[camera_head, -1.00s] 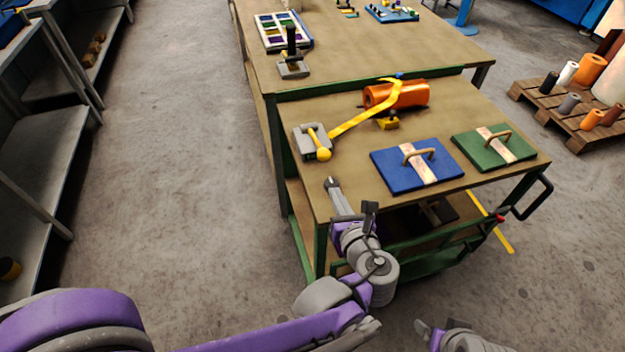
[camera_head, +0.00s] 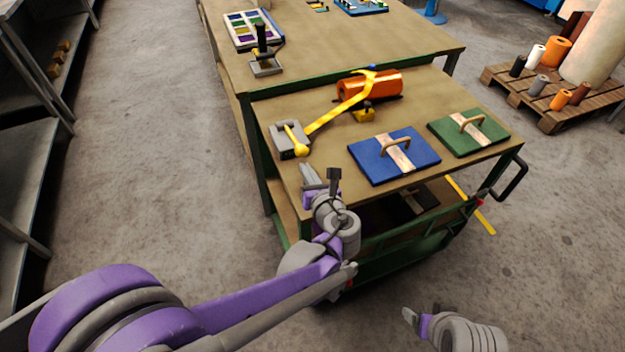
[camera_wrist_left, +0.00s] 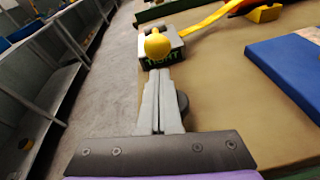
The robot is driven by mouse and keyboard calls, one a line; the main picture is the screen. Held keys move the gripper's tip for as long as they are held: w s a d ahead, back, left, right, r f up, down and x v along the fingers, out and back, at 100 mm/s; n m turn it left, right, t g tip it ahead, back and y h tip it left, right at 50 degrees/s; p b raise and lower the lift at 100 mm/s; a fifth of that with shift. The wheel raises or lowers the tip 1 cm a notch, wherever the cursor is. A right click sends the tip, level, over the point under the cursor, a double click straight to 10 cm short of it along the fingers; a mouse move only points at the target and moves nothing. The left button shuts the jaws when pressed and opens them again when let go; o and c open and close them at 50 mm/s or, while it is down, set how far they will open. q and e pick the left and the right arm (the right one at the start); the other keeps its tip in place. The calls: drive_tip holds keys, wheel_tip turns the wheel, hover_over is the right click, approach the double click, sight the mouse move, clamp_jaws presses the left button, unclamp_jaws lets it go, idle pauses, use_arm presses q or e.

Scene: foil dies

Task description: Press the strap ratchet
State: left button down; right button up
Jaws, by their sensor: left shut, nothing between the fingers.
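The strap ratchet (camera_head: 290,140) is a grey block with a yellow lever ending in a round yellow knob (camera_head: 301,151). It sits at the cart's left edge, and a yellow strap (camera_head: 335,114) runs from it over an orange roll (camera_head: 383,84). In the left wrist view the knob (camera_wrist_left: 157,45) is just beyond my fingertips. My left gripper (camera_head: 306,170) is shut and empty, a little in front of the ratchet, with a gap still visible. My right gripper (camera_head: 409,318) is low at the bottom right, away from the cart, and its fingers are too small to judge.
A blue plate (camera_head: 375,165) and a green plate (camera_head: 450,139), each with a handle, lie to the right on the cart top (camera_head: 320,180). A larger table (camera_head: 330,50) stands behind. Floor is clear on the left.

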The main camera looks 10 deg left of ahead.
use_arm(q)
drive_tip(key=shift+x, duration=0.75)
drive_tip(key=shift+w+r+g+h+p, duration=0.15)
drive_tip(key=shift+r+g+h+p, duration=0.25)
drive_tip(key=shift+r+p, duration=0.85)
drive_tip(key=w+a+r+g+h+p, duration=0.1)
drive_tip(key=w+a+r+g+p, duration=0.1)
drive_tip(key=r, duration=0.4)
drive_tip(key=w+a+r+g+h+p, duration=0.1)
drive_tip(key=w+a+r+g+p, duration=0.1)
drive_tip(key=w+r+p, duration=0.2)
drive_tip(key=shift+w+a+r+h+p, duration=0.25)
drive_tip(key=shift+r+p, duration=0.3)
drive_tip(key=shift+r, duration=0.5)
use_arm(e)
wheel_tip(320, 180, up, 11)
drive_tip(key=w, duration=0.2)
drive_tip(key=shift+w+r+t, duration=0.15)
drive_tip(key=shift+t, duration=0.15)
drive_tip(key=shift+d, duration=0.1)
use_arm(q)
drive_tip(key=shift+r, duration=0.1)
use_arm(e)
drive_tip(key=shift+r, duration=0.1)
